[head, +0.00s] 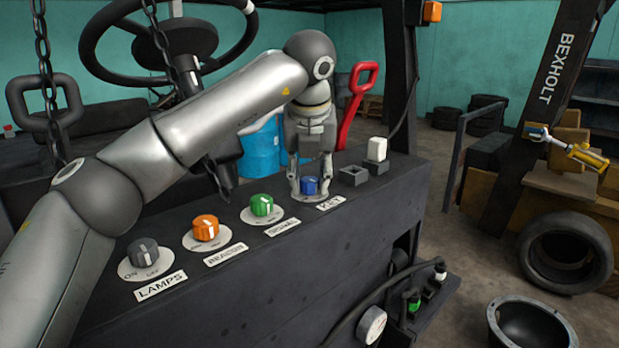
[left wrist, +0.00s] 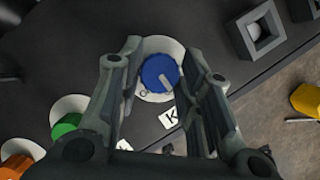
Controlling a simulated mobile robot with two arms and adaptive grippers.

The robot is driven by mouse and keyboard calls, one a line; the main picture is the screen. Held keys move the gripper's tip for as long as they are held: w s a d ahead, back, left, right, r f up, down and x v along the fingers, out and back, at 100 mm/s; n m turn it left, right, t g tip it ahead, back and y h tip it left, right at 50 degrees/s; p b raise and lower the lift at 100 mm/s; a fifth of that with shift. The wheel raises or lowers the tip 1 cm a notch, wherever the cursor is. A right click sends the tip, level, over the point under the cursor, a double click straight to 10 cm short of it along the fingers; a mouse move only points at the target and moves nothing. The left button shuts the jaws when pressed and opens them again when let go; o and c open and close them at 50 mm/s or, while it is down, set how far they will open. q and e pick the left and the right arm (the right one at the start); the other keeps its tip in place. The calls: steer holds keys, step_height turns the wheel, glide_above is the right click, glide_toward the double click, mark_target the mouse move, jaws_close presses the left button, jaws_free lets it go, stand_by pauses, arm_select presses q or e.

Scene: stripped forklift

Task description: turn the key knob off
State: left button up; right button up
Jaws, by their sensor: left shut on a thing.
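The blue key knob (head: 309,186) sits on a round white dial plate on the dark panel, behind the KEY label (head: 331,203). My left gripper (head: 310,192) reaches down onto it from above, with one finger on each side, shut on it. In the left wrist view the knob (left wrist: 160,72) lies between the two fingers and its pale pointer slants toward the lower right. The dial's lettering is mostly hidden or too small to read there. My right gripper is not in view.
The green SIGNAL knob (head: 262,205), orange BEACON knob (head: 206,228) and grey LAMPS knob (head: 143,252) line the panel to the left. A steering wheel (head: 168,40) stands behind.

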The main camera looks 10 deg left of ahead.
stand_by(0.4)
arm_select(q)
steer(key=o, duration=1)
steer(key=shift+o, duration=0.2)
steer(key=a+v, duration=0.1)
steer(key=v, duration=1.1)
steer(key=shift+d, duration=0.45)
